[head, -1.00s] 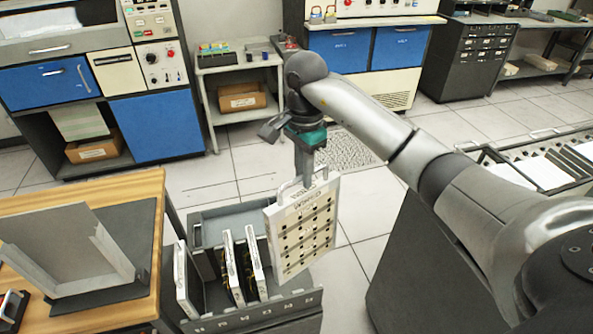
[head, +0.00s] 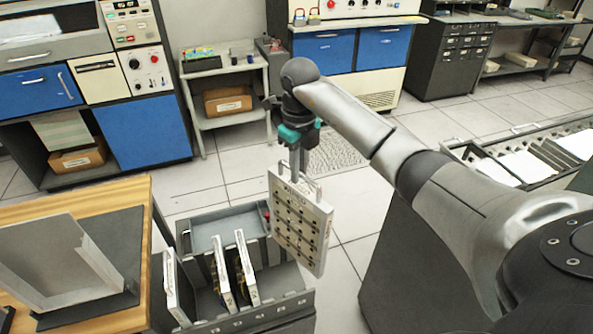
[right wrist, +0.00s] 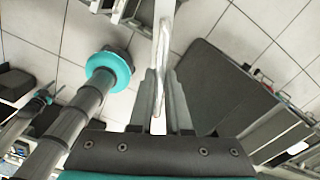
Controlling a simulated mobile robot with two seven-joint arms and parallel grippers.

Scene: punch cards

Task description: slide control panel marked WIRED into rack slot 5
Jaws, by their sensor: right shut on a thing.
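The control panel (head: 301,222) is a pale board with rows of dark holes and a handle on top. Its lettering is too small to read now. My right gripper (head: 299,178) is shut on the panel's handle and holds it upright, above the right end of the rack. The handle also shows between the fingers in the right wrist view (right wrist: 159,85). The grey rack (head: 262,318) stands on the floor side of the wooden table, with slot marks along its front edge. Several panels stand in its left and middle slots; the right part looks empty.
A wooden table (head: 135,205) with a grey angled stand (head: 60,255) is at the left. A small shelf cart (head: 228,122) and blue cabinets (head: 150,125) stand behind. A long tray of cards (head: 520,155) is at the right. Floor is clear behind the rack.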

